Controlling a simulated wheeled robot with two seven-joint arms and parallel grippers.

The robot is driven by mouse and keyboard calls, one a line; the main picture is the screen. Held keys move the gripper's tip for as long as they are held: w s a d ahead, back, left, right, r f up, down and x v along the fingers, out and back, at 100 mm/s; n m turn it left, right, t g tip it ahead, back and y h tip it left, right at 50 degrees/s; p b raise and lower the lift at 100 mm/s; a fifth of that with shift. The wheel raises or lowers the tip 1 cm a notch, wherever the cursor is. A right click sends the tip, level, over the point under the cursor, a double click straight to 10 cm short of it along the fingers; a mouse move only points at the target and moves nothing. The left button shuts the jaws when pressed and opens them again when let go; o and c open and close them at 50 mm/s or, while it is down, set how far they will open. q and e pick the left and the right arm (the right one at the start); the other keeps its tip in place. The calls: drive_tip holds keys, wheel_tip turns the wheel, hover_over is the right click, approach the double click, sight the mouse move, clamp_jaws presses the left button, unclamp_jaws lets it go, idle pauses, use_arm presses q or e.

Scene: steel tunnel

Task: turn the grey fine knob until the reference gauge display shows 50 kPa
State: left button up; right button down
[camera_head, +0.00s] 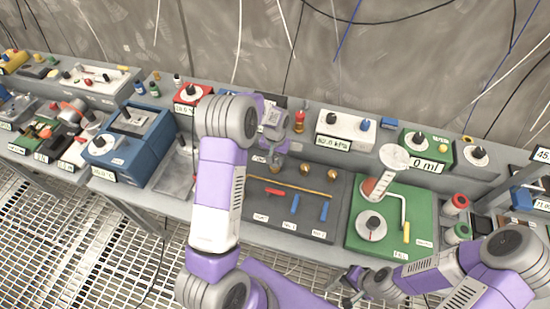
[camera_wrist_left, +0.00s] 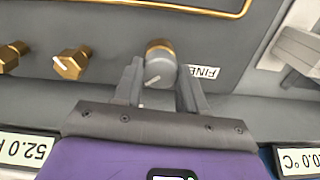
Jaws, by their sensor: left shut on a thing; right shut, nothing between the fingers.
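The grey fine knob (camera_wrist_left: 160,68) has a white pointer line and a brass base, and sits next to a label reading FINE (camera_wrist_left: 205,71). My left gripper (camera_wrist_left: 161,90) is shut on it, one finger on each side. In the head view my left gripper (camera_head: 276,160) hides most of the knob. My right gripper (camera_head: 350,284) is shut and empty, low in front of the bench.
Two brass knobs (camera_wrist_left: 70,64) stand beside the fine knob. The dark panel carries a brass pipe (camera_head: 290,188) and red and blue valve handles (camera_head: 296,203). A green station (camera_head: 420,212) stands right, a blue box (camera_head: 128,140) left.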

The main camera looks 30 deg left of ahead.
idle(0.4)
use_arm(q)
drive_tip(key=o, duration=1.1)
drive_tip(key=shift+c, duration=0.2)
wheel_tip(320, 180, up, 8)
drive_tip(key=shift+f, duration=0.2)
drive_tip(key=shift+p, duration=0.3)
